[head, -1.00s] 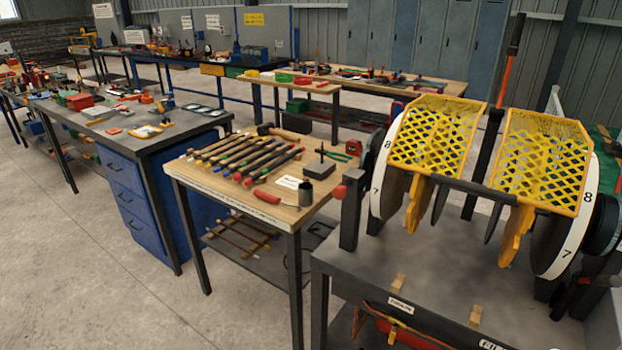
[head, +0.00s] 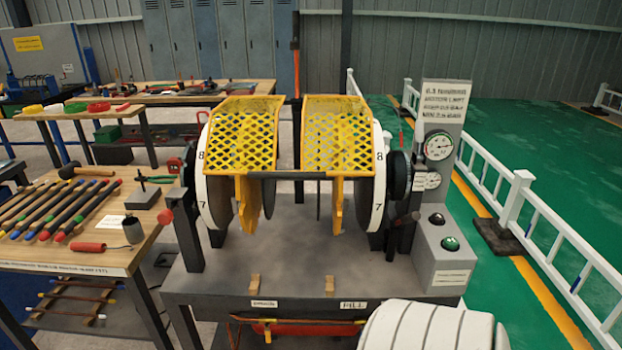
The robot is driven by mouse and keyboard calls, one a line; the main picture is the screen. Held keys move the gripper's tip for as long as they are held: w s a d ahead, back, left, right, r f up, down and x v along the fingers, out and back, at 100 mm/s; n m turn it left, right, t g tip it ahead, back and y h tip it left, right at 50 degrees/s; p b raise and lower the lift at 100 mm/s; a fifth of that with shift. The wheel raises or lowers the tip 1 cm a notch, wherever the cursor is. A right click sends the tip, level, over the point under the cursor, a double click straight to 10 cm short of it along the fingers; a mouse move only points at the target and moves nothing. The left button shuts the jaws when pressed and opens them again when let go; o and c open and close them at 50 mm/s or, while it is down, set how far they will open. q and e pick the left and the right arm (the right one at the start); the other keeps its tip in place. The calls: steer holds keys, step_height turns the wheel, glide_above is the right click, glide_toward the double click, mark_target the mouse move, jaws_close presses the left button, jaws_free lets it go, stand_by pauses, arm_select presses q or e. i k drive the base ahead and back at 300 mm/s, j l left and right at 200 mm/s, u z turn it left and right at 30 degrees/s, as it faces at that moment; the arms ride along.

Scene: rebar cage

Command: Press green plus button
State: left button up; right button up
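A round green button (head: 450,243) sits on the sloped top of a grey control box (head: 440,264) at the right end of the machine. Any plus mark on it is too small to make out. A dark button (head: 436,219) sits just behind it on the same box.
The machine (head: 318,225) has yellow mesh guards (head: 338,135) over large discs. Two gauges (head: 438,146) stand on a grey panel behind the buttons. A wooden tool bench (head: 95,258) is at left. A white railing (head: 545,225) runs along green floor at right.

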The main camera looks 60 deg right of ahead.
mark_target(451, 242)
steer(key=z, duration=1.8)
